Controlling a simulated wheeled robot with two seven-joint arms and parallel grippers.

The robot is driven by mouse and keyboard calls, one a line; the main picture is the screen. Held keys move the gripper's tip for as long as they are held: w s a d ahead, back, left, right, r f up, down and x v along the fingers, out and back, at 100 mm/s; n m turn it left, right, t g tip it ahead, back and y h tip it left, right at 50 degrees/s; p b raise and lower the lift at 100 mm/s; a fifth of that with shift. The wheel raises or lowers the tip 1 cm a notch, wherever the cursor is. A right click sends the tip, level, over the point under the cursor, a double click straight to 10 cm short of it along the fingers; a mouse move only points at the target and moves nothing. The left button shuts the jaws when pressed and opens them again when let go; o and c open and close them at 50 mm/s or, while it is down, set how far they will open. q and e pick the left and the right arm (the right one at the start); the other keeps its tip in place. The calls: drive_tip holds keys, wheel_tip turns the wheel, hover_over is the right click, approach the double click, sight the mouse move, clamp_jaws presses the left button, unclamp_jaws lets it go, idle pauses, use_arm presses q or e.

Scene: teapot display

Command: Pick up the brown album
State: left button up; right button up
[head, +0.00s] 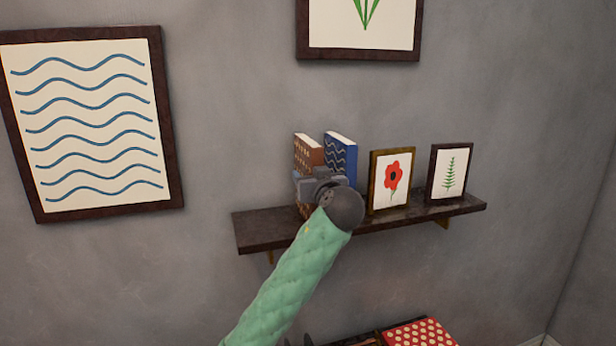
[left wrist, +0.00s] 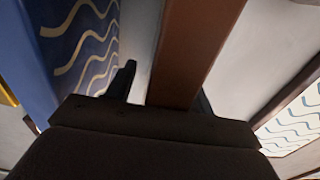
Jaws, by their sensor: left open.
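The brown album (head: 307,146) stands upright on the wall shelf at its left part, with a pale page block on top. My left gripper (head: 312,178) is in front of it and covers its lower part. In the left wrist view the brown album (left wrist: 196,48) rises between the two fingers of my open left gripper (left wrist: 165,88), one finger on each side. Whether either finger touches it, I cannot tell. My right gripper is not in view.
A blue album (head: 343,150) with wavy lines stands close to the right of the brown one. The dark shelf (head: 262,230) also holds a poppy picture (head: 391,180) and a fern picture (head: 449,172). A red dotted item (head: 420,332) lies below.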

use_arm(q)
clamp_jaws()
drive_tip(key=shift+a, duration=0.1)
idle(0.4)
